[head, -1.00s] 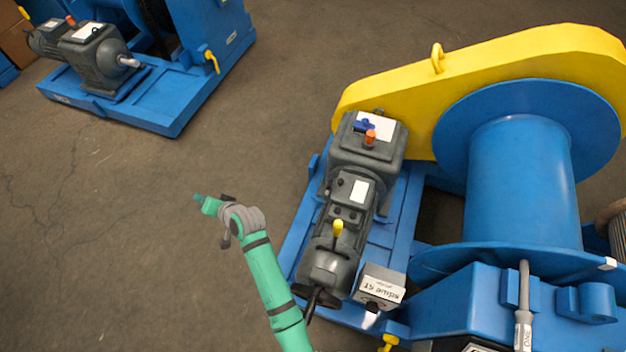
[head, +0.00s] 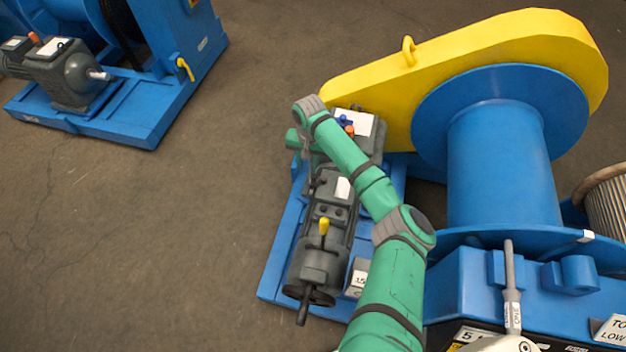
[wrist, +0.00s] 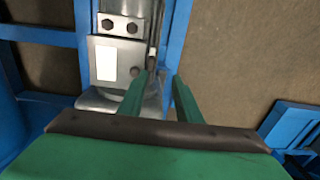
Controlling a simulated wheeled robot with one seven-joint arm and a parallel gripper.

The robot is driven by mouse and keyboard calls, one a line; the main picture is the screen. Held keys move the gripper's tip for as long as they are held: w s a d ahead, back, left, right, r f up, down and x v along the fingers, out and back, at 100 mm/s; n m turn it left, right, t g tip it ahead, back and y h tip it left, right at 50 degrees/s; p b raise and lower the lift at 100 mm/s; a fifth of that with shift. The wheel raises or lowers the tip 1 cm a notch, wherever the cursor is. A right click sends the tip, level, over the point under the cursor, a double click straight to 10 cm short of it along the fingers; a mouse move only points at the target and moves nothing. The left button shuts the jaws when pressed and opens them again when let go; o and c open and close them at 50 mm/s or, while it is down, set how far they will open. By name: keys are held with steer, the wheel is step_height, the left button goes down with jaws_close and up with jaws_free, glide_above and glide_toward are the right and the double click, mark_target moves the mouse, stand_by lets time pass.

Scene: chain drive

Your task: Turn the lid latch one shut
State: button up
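My gripper (wrist: 163,76) is open, with a gap between its two green fingers in the wrist view. In the head view my gripper (head: 303,145) is over the left side of the grey gear unit (head: 368,142), partly hidden by my arm. A small dark part with a pale tip (wrist: 152,58) shows by the left fingertip in the wrist view. I cannot tell whether it is the latch or whether the finger touches it. Beside it is a metal housing (wrist: 117,50) with a white plate and bolts. No part is clearly readable as lid latch one.
A yellow chain guard (head: 460,50) and blue drum (head: 500,160) stand right of the gear unit. A grey handle marked ONE (head: 511,290) stands at lower right. A second blue machine (head: 120,115) is at upper left. Floor between is clear.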

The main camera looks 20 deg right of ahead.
mark_target(313, 182)
steer(key=f, duration=0.3)
steer(key=d+f, duration=0.1)
steer(key=f, duration=0.5)
steer(key=shift+s+d+f, duration=0.1)
steer(key=shift+d+f, duration=0.1)
steer(key=shift+d, duration=0.05)
steer(key=shift+d+f, duration=0.1)
steer(key=shift+f, duration=0.35)
steer(key=shift+d, duration=0.1)
steer(key=shift+s, duration=0.1)
jaws_close()
